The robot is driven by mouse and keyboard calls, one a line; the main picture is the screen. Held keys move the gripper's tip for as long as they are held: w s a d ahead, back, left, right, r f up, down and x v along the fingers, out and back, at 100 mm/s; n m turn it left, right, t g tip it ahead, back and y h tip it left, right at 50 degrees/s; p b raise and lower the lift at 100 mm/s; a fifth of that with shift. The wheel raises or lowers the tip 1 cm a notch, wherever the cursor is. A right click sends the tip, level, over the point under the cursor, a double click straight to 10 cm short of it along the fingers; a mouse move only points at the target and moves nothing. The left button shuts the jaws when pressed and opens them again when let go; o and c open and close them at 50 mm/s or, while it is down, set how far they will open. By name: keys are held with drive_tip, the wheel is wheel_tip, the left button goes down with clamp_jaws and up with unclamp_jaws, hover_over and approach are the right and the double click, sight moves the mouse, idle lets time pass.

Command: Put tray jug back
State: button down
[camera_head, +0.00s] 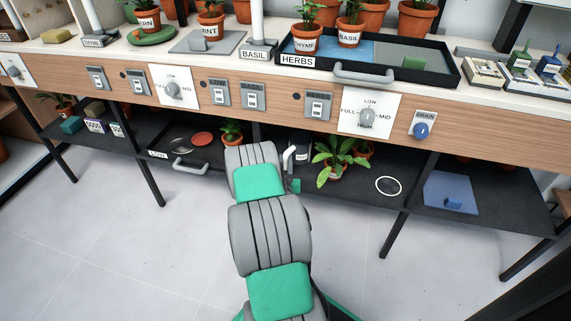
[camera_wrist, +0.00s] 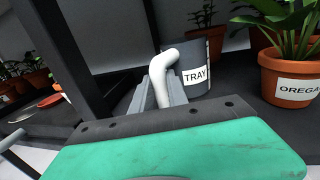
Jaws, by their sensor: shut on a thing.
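The tray jug (camera_wrist: 200,62) is a dark grey cylinder with a white "TRAY" label and a bent white handle. In the wrist view, my gripper (camera_wrist: 163,84) is shut on the handle. The jug looks upright at the lower shelf; whether it touches the shelf I cannot tell. In the head view, the jug (camera_head: 302,146) shows partly behind my arm, under the bench front. The gripper is mostly hidden there. A white ring outline (camera_head: 388,177) lies empty on the lower shelf (camera_head: 405,205), to the right of the jug.
A potted plant labelled "OREGA..." (camera_wrist: 290,78) stands close right of the jug; leafy plants (camera_head: 340,160) also stand between jug and ring. A blue mat (camera_head: 450,192) lies farther right. The bench front and shelf legs (camera_head: 397,237) bound the space.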

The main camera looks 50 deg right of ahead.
drive_tip(key=shift+f, duration=0.1)
drive_tip(key=c, duration=1.3)
unclamp_jaws()
